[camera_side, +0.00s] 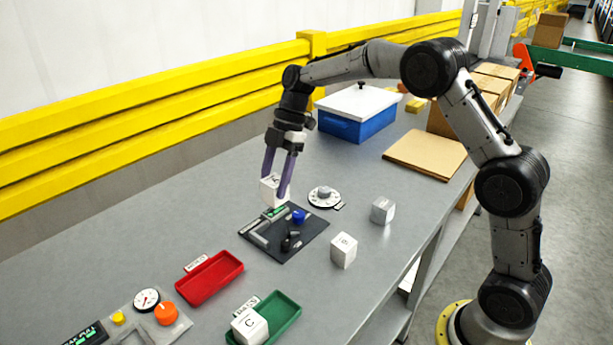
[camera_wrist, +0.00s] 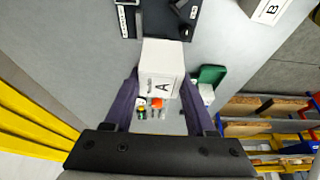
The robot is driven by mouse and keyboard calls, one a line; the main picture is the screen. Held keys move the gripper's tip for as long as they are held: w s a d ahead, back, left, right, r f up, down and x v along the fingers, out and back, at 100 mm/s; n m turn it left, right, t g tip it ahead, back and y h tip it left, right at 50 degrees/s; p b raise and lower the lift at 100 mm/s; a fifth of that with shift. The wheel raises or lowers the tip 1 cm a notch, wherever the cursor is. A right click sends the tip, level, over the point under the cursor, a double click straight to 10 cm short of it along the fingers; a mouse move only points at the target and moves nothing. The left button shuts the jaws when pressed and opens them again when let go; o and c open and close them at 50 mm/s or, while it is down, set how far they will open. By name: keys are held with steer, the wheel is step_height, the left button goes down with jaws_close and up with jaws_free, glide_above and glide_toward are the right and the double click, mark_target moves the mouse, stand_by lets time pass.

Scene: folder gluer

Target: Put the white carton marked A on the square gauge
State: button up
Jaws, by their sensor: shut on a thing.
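My gripper (camera_side: 275,188) points down and is shut on the white carton marked A (camera_side: 268,190). The carton appears to be held above the table, near the back-left edge of the square gauge (camera_side: 312,238). The gauge is a dark plate with a raised metal corner and blue and black knobs. In the wrist view the carton (camera_wrist: 162,70) sits between the two purple fingers, with its letter A face showing. Part of the dark gauge (camera_wrist: 180,20) shows beyond the carton, which hides some of it.
A carton marked B (camera_side: 343,251) and a greyer carton (camera_side: 382,211) stand to the right. A round dial (camera_side: 325,197) lies behind the gauge. A red tray (camera_side: 209,280) and a green tray (camera_side: 285,322) holding carton C (camera_side: 249,326) are in front. A blue box (camera_side: 352,124) stands behind.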

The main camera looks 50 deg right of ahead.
mark_target(268, 201)
steer(key=f, duration=0.1)
steer(key=w+f, duration=0.1)
steer(key=f, duration=0.1)
steer(key=a+f, duration=0.1)
steer(key=shift+w+f, duration=0.15)
steer(key=shift+f, duration=0.2)
steer(key=shift+a+f, duration=0.15)
steer(key=shift+f, duration=2.95)
steer(key=o, duration=1.4)
steer(key=shift+r, duration=0.15)
steer(key=shift+r, duration=4.9)
